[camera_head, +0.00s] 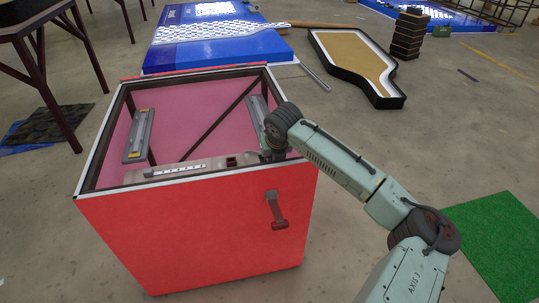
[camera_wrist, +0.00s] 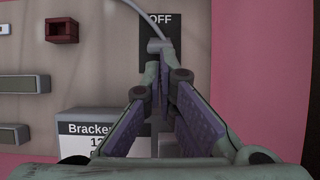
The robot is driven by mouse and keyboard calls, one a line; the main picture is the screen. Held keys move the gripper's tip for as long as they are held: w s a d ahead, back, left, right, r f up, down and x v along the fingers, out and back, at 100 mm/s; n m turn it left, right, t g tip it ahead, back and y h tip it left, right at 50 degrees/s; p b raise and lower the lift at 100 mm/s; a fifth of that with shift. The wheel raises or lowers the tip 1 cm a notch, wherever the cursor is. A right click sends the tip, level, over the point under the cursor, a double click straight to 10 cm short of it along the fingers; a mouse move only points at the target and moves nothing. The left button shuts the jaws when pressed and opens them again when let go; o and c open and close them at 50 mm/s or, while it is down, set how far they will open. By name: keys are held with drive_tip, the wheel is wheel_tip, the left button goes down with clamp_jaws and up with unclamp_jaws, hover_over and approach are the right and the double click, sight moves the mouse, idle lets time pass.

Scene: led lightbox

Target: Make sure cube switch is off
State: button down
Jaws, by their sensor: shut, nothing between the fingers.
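The cube is a large red box (camera_head: 205,235) with an open top and pink inside, in the head view. In the wrist view a dark switch plate (camera_wrist: 160,20) marked "OFF" sits on a grey-beige panel (camera_wrist: 100,60). My gripper (camera_wrist: 160,48) is shut and empty, its fingertips over the plate just below the word. The fingers hide the plate's middle and most of any lever, so I cannot tell the switch's position or whether they touch it. In the head view my gripper (camera_head: 272,154) is at the box's front inner edge, right of centre.
A small dark red socket (camera_wrist: 62,31) and a lettered label block (camera_wrist: 90,130) are beside the plate. Inside the box are two grey fixtures, one at left (camera_head: 138,136). A dark red handle (camera_head: 276,210) is on the front face. Green matting (camera_head: 495,240) lies at right.

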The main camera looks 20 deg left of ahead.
drive_tip(key=shift+w+a+p, duration=0.55)
drive_tip(key=shift+w+a, duration=0.2)
drive_tip(key=shift+w, duration=0.35)
drive_tip(key=shift+w+a+f, duration=0.15)
drive_tip(key=shift+w+a, duration=0.05)
drive_tip(key=shift+w, duration=0.15)
drive_tip(key=shift+s+d+p, duration=0.3)
drive_tip(key=shift+s+p, duration=0.15)
drive_tip(key=shift+s, duration=0.05)
wheel_tip(320, 180, up, 7)
drive_tip(key=p, duration=0.6)
